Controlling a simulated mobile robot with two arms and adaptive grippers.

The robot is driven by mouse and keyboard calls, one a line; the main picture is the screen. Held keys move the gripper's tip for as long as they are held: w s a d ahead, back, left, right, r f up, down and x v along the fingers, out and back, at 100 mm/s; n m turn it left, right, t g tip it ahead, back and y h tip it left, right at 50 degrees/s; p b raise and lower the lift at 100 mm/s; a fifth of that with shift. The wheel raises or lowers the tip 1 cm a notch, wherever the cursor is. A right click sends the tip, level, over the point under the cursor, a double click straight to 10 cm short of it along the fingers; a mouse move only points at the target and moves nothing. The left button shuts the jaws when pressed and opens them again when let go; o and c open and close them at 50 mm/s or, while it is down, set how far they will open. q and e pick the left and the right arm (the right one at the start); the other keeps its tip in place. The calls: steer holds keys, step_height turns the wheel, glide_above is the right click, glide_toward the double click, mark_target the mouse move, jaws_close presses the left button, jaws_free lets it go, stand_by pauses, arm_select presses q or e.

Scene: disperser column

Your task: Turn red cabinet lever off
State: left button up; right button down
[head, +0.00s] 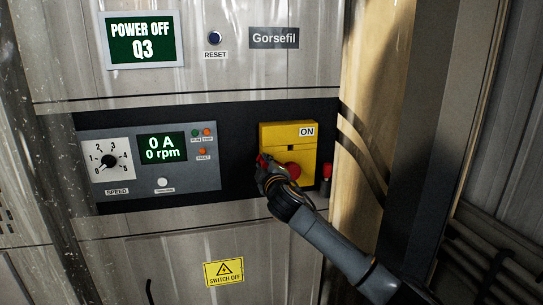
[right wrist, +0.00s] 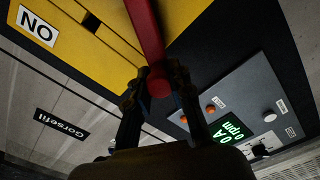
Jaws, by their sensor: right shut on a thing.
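The red cabinet lever (head: 262,158) is on a yellow switch plate (head: 302,133) with an "ON" label (head: 307,131) at its upper right. The lever's round red hub shows at the plate's lower middle, and its handle end is at the plate's left edge, partly hidden by my gripper. My right gripper (head: 265,168) is shut on the handle end. In the right wrist view the red lever (right wrist: 147,35) runs down between the two fingers of my right gripper (right wrist: 158,83). My left gripper is in neither view.
Left of the yellow plate is a grey panel with a speed knob (head: 109,161) and a display (head: 162,148) reading 0 A, 0 rpm. An upper screen (head: 141,40) reads "POWER OFF Q3".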

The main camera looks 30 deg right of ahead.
steer(key=shift+w+a+f+n, duration=0.1)
steer(key=shift+a+f+n, duration=0.15)
steer(key=shift+f+n, duration=0.75)
steer(key=shift+w+a+f+n, duration=0.1)
steer(key=shift+a+f+n, duration=0.1)
steer(key=shift+f+n, duration=0.75)
steer(key=shift+a+f+n, duration=0.25)
steer(key=shift+f+n, duration=0.5)
steer(key=shift+n, duration=0.4)
steer(key=c, duration=1.4)
jaws_free()
steer(key=shift+o, duration=1.1)
steer(key=shift+w+f, duration=0.1)
steer(key=shift+f, duration=0.05)
steer(key=v, duration=1.2)
